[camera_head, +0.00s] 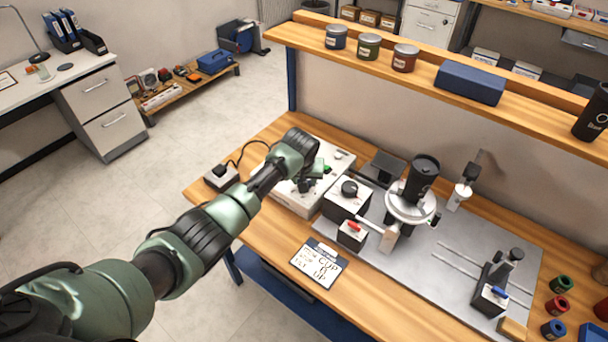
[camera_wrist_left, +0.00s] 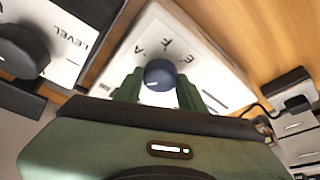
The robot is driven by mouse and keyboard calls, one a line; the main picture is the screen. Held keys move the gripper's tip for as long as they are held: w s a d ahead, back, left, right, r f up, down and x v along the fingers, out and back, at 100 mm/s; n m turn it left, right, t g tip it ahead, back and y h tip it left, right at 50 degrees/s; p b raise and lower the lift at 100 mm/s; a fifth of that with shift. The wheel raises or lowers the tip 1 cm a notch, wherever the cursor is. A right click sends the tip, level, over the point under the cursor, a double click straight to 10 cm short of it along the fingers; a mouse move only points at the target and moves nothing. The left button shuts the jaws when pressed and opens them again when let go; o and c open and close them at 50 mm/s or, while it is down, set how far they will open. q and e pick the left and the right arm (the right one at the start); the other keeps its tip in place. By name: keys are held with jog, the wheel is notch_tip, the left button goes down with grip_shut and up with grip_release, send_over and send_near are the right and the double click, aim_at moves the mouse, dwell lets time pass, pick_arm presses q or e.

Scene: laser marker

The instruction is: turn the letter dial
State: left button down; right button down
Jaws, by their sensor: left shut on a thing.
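The letter dial (camera_wrist_left: 160,73) is a round dark knob on a pale panel with letters around it. A and E can be read in the left wrist view; other marks are harder to read or hidden. My left gripper (camera_wrist_left: 159,90) has one green finger on each side of the knob and is shut on it. In the head view, my left gripper (camera_head: 306,184) is over the white control box (camera_head: 291,202) and hides the dial. My right gripper is not in view.
Right of the box is another box with a black knob (camera_head: 349,188), marked LEVEL in the wrist view. A red-handled switch (camera_head: 354,228), a machine with a black cup (camera_head: 423,175), and a sign card (camera_head: 319,263) are nearby. A shelf (camera_head: 400,75) runs behind.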

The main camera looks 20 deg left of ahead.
pick_arm(q)
jog(key=shift+n, duration=0.6)
jog(key=shift+y, duration=0.3)
jog(key=c, duration=0.9)
grip_release()
jog(key=shift+o, duration=0.2)
jog(key=shift+r, duration=0.1)
jog(key=v, duration=0.7)
jog(key=shift+r, duration=0.35)
jog(key=shift+s+d+r, duration=0.1)
